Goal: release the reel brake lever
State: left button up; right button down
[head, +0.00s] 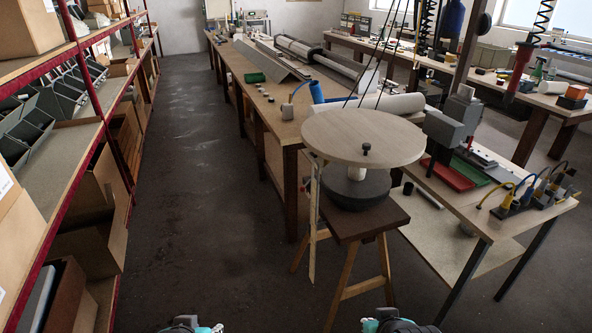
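A reel with a round pale wooden top disc (362,137) stands on a dark wooden stool (366,218). A small black knob (366,149) stands on the disc. A thin pale strip (313,225) hangs at the reel's left side. I cannot tell which part is the brake lever; it may be hidden under the disc. Only small black and teal parts of my two arms show at the bottom edge, in front of the stool and apart from it. No gripper fingers show.
A long workbench (262,106) with profiles and tubes runs behind the reel. A side table (520,212) with red and green trays and cabled tools stands close on the right. Shelving with boxes (92,190) lines the left. The floor aisle (190,220) between is clear.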

aim_at(302, 189)
jog(key=i+j+z, duration=0.15)
jog(key=i+j, duration=1.25)
